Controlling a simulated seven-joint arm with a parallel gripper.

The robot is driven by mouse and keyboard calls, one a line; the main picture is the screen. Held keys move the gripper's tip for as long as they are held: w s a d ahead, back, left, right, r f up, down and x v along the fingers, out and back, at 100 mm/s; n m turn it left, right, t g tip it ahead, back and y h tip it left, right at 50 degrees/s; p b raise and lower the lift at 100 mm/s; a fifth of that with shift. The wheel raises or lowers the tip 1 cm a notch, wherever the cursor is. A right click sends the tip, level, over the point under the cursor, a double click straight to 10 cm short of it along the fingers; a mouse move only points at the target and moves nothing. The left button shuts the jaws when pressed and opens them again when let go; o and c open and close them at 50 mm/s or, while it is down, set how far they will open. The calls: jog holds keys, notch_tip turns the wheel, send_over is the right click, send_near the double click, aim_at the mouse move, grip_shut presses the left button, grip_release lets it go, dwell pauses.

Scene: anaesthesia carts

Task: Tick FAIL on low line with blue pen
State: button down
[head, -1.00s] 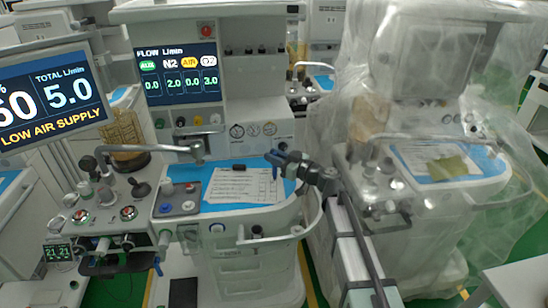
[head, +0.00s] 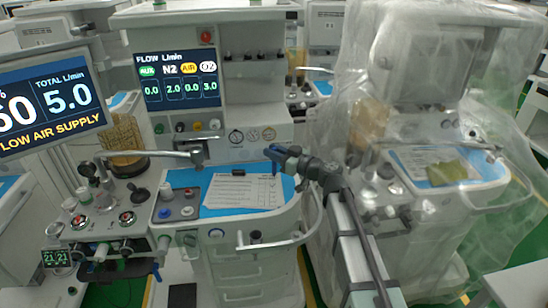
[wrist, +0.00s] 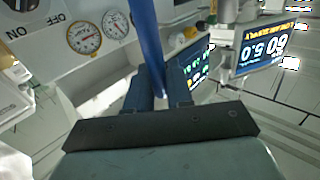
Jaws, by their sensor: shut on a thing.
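My gripper (head: 275,153) is shut on the blue pen (wrist: 147,40). In the wrist view the pen stands out between the two dark fingers (wrist: 160,82). In the head view the gripper hangs over the right part of a white printed form sheet (head: 235,192), with the pen pointing down. I cannot tell whether the pen tip touches the paper. The sheet lies on the blue work surface (head: 215,207) of the middle cart, with a dark clip at its top edge. Its lines and boxes are too small to read.
Knobs (head: 165,212) stand left of the sheet, and a metal arm (head: 150,154) reaches across behind them. A white rail (head: 270,243) curves along the cart's front. A plastic-draped cart (head: 420,130) stands at the right. The left screen (head: 50,100) reads LOW AIR SUPPLY.

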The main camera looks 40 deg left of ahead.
jog(key=shift+r, duration=1.55)
jog(key=shift+d, duration=0.1)
jog(key=s+d+r+m+t+h, duration=0.15)
jog(key=d+r+t, duration=0.25)
jog(key=d+r, duration=0.55)
jog(key=w+d+r+m+t, duration=0.1)
jog(key=d+r+m+t, duration=0.2)
jog(key=d+r, duration=0.7)
jog(key=w+d+r+m+t+h, duration=0.3)
jog(key=d+r+m+h, duration=0.15)
jog(key=d, duration=0.65)
jog(key=w+d+r+m+t+h, duration=0.2)
jog(key=d+r+m+t+h, duration=0.3)
jog(key=d, duration=0.7)
jog(key=w+d+r+m+t+h, duration=0.1)
jog(key=w+d+r+t+h, duration=0.15)
jog(key=d+r, duration=0.6)
jog(key=w+d+f+m+h, duration=0.1)
jog(key=w+d+f+h, duration=0.1)
jog(key=w+d+f, duration=0.6)
jog(key=w+d+f+m+h, duration=0.2)
jog(key=w+d+f, duration=0.3)
jog(key=f, duration=0.7)
notch_tip(320, 180, down, 13)
jog(key=w, duration=0.1)
jog(key=shift+w+d+f, duration=0.2)
jog(key=shift+w+d, duration=0.05)
jog(key=shift+d, duration=0.05)
jog(key=shift+t+h, duration=0.25)
